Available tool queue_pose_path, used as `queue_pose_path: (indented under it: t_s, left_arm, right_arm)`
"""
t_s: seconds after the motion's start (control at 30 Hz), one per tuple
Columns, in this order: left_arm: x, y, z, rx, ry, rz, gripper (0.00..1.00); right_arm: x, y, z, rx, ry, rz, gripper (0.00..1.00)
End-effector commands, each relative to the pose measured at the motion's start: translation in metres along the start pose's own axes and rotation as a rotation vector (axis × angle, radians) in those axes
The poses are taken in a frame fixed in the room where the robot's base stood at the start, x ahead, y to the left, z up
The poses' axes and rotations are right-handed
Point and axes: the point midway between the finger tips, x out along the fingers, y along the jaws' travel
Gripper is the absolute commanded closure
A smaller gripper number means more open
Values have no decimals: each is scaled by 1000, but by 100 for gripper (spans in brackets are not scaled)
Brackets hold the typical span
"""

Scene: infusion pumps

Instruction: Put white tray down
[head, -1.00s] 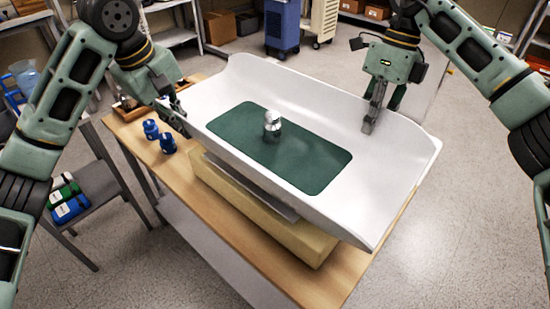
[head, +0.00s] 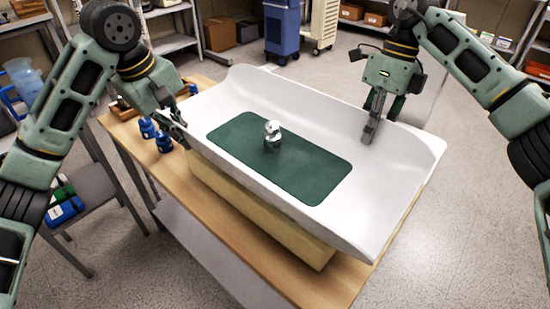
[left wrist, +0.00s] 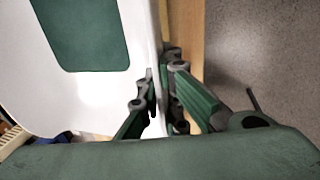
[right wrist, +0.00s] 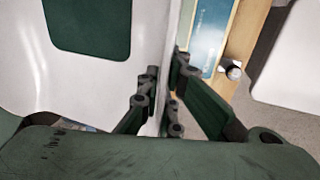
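The white tray (head: 375,190) with a green mat (head: 315,178) spans the middle of the head view, over a yellowish block (head: 255,215) on the wooden table. A shiny metal object (head: 272,135) stands on the mat. My left gripper (head: 178,135) is at the tray's left end; in the left wrist view its fingers (left wrist: 163,95) are on both sides of the tray wall. My right gripper (head: 370,128) is at the far right wall; in the right wrist view its fingers (right wrist: 163,95) straddle that wall. Whether the tray touches the block is hard to tell.
Blue bottles (head: 164,142) stand on the wooden table (head: 155,165) close to my left gripper. Shelves and a blue cart (head: 282,28) are at the back. The floor at the right is clear.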

Motion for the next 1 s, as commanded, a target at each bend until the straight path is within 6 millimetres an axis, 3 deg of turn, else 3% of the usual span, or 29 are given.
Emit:
queue_pose_path:
  t_s: [0.27, 0.63, 0.77, 1.0]
  left_arm:
    - [2, -1, 0, 0, 0, 0, 77]
    - [-2, 0, -1, 0, 2, 1, 77]
    - [-18, 0, -1, 1, 4, 3, 77]
    - [-68, 0, -2, -2, 6, 3, 77]
  right_arm:
    - [2, -1, 0, 1, 0, 0, 77]
    - [2, -1, 0, 0, 0, 0, 77]
    - [2, 0, 0, 0, 0, 0, 77]
    - [2, -1, 0, 0, 0, 0, 77]
